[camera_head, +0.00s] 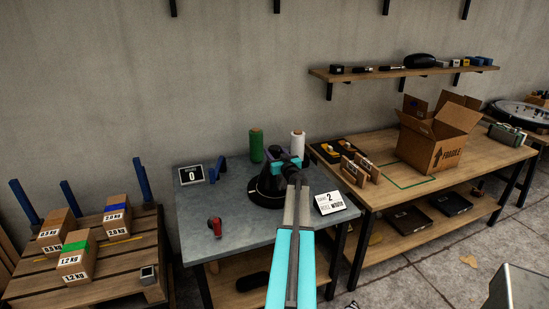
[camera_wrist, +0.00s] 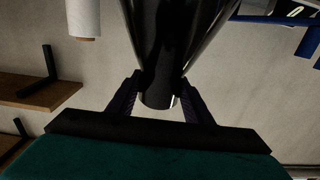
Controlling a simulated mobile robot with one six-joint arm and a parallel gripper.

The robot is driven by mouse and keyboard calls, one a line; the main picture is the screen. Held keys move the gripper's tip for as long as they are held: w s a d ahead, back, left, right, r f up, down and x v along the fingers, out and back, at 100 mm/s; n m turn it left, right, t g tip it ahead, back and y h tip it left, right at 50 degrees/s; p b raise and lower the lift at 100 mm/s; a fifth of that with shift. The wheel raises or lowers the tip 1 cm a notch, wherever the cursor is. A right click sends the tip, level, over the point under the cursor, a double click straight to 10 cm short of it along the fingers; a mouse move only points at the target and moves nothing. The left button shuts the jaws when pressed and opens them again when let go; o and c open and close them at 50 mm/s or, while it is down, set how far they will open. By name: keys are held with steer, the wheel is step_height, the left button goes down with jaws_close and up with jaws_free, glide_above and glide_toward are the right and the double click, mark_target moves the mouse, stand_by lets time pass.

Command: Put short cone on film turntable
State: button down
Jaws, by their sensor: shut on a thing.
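My gripper (camera_head: 291,164) is over the grey table, shut on a glossy black cone. In the wrist view, the fingers (camera_wrist: 160,98) close on the cone's narrow end, and the black cone (camera_wrist: 178,38) widens away from them toward the top of the picture. In the head view, a dark flared shape (camera_head: 266,184) sits just left of and below my gripper, with a wide round base. I cannot tell where the cone ends and any turntable under it begins, or whether they touch. My arm hides part of this spot.
A green spool (camera_head: 256,145) and a white spool (camera_head: 298,145) stand close behind my gripper. A sign (camera_head: 331,203), a red item (camera_head: 215,227) and a "0" display (camera_head: 192,174) are on the table (camera_head: 245,230). A cardboard box (camera_head: 436,145) stands on the right bench.

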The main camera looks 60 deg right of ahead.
steer(key=shift+f, duration=1.1)
steer(key=c, duration=0.9)
jaws_free()
steer(key=shift+a, duration=0.1)
steer(key=b+v, duration=0.1)
steer(key=v, duration=1.1)
steer(key=shift+s, duration=0.15)
